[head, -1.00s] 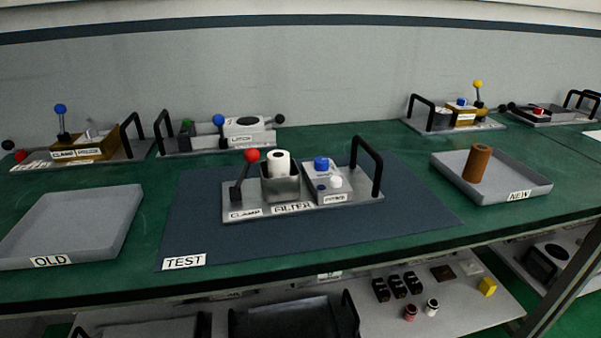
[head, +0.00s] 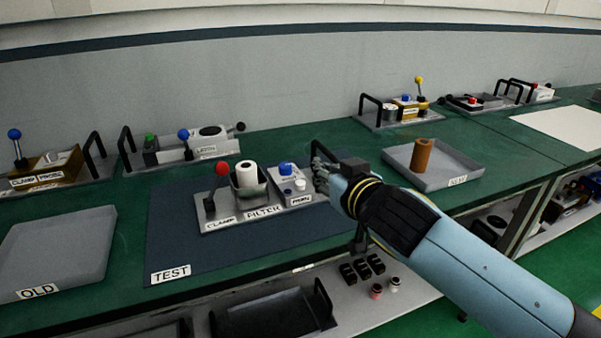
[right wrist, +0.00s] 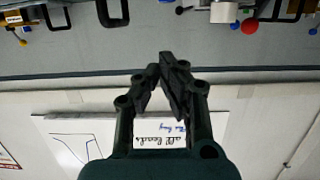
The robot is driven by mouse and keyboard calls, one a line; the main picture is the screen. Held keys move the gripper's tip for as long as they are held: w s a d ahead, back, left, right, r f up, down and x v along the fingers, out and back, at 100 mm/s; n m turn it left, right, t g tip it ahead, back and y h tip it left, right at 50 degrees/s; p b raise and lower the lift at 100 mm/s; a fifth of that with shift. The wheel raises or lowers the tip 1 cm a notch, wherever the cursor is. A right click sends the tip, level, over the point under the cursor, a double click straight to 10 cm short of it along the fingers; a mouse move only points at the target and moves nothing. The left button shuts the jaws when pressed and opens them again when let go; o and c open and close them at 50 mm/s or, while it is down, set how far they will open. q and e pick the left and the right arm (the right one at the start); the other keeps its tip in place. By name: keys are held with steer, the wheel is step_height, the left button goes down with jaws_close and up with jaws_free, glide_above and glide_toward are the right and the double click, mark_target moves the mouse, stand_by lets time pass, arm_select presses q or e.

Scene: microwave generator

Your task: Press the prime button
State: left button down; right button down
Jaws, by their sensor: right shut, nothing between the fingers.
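The filter fixture (head: 222,223) sits on the blue TEST mat (head: 185,240), with a red-ball clamp lever (head: 221,170) and a white filter roll (head: 246,174) in its holder. At its right end is a grey box with a blue knob (head: 286,169), a white button (head: 300,184) and a partly readable PRIME label (head: 300,200). My right gripper (head: 321,166) is just right of this box, in front of the fixture's black handle, and appears apart from the buttons. In the right wrist view its fingers (right wrist: 167,65) are together and empty. My left gripper is out of view.
The grey NEW tray (head: 462,178) holds a brown cylinder (head: 422,155) to the right. The empty OLD tray (head: 60,250) is at the left. Other lever fixtures stand along the wall, including one with a yellow ball (head: 419,80). A shelf lies below the table.

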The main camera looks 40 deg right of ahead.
steer(key=p, duration=0.2)
glide_above(305, 192)
step_height(305, 192, down, 2)
steer(key=shift+s+f, duration=0.15)
steer(key=f, duration=0.1)
steer(key=f+b, duration=0.1)
steer(key=f, duration=0.1)
steer(key=shift+w+f+b, duration=0.25)
steer(key=shift+f+b, duration=0.05)
steer(key=shift+b, duration=0.1)
steer(key=shift+f, duration=0.35)
